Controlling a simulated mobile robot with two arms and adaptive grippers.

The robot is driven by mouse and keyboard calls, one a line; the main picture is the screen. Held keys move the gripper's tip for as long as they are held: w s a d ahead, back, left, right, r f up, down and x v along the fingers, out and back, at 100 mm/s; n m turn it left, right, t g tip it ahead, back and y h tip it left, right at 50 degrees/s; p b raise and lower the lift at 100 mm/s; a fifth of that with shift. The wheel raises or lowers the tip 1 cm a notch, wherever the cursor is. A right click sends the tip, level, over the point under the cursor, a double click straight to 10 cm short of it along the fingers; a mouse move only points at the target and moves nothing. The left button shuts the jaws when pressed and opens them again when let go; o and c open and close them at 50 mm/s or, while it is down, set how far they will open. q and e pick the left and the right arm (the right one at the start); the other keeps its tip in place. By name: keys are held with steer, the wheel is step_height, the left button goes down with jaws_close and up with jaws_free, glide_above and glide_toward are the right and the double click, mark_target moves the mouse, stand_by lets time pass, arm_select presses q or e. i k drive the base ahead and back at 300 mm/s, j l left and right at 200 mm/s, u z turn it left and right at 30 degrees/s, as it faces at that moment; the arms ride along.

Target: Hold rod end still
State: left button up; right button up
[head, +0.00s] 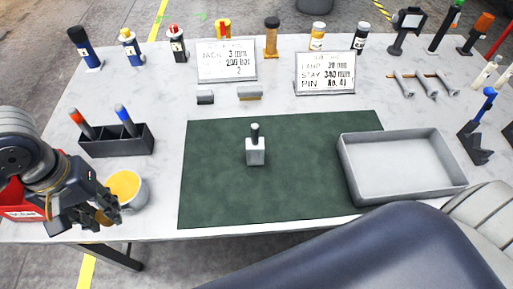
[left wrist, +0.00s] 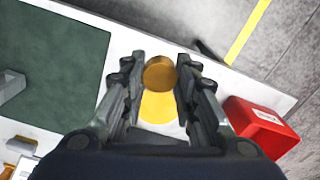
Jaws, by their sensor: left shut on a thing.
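A pale grey block (head: 255,152) with a short dark rod (head: 255,131) standing up from it sits on the green mat (head: 215,195). My left gripper (head: 108,212) is far to the left of it, by the table's front edge. The gripper is shut on a small round amber-brown piece, which shows between the fingertips in the left wrist view (left wrist: 160,72). A round pale cup (head: 140,192) with yellow contents stands right beside the gripper. In the left wrist view the yellow contents (left wrist: 158,108) show between the fingers. My right gripper is out of view.
A dark holder (head: 118,146) with pens stands behind the cup, and a red box (left wrist: 262,125) is beside the gripper. An empty grey tray (head: 400,190) is at the mat's right. Bottles, sign plates (head: 226,60) and tools line the back. The mat's left part is clear.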

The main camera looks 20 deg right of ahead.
mark_target(255, 146)
steer(key=z, duration=1.15)
steer(key=k+j, duration=0.25)
steer(key=k, duration=0.2)
steer(key=k+j, duration=0.25)
steer(key=k, duration=0.15)
